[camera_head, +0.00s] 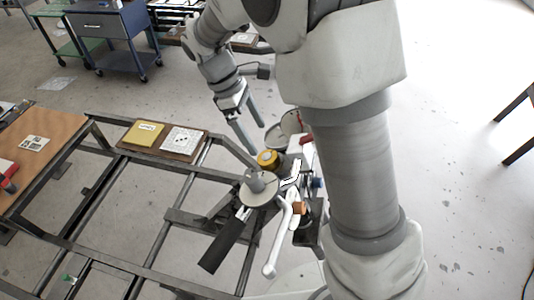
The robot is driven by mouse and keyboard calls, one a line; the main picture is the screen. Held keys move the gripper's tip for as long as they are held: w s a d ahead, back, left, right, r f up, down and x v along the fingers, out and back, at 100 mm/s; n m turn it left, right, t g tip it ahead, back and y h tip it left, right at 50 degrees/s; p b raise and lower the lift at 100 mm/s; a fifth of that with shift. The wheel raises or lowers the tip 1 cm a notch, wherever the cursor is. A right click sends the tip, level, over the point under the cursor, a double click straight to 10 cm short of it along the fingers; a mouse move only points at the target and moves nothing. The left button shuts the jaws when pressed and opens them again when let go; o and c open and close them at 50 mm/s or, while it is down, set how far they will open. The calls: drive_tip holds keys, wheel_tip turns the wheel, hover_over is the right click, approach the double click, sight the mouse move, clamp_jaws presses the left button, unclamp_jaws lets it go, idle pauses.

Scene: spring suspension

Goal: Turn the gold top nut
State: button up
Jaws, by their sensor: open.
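The gold top nut (268,157) shows as a small yellow-gold round piece near the middle of the head view. It sits behind the grey disc and post of the suspension assembly (259,192). My gripper (248,138) is above and just left of the nut, with its two fingers apart and pointing down. The fingers look empty. Whether either finger touches the nut cannot be told from this view. My arm covers the area right of the assembly.
A dark metal frame (160,238) with open gaps carries the assembly. A board with yellow and white plates (183,140) lies on it. A wooden table (45,150) stands at left, a blue drawer cart (100,30) behind. The floor at right is mostly clear.

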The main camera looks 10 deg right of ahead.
sight(269, 157)
drive_tip(key=x, duration=0.8)
drive_tip(key=shift+f, duration=0.1)
drive_tip(key=c, duration=1.4)
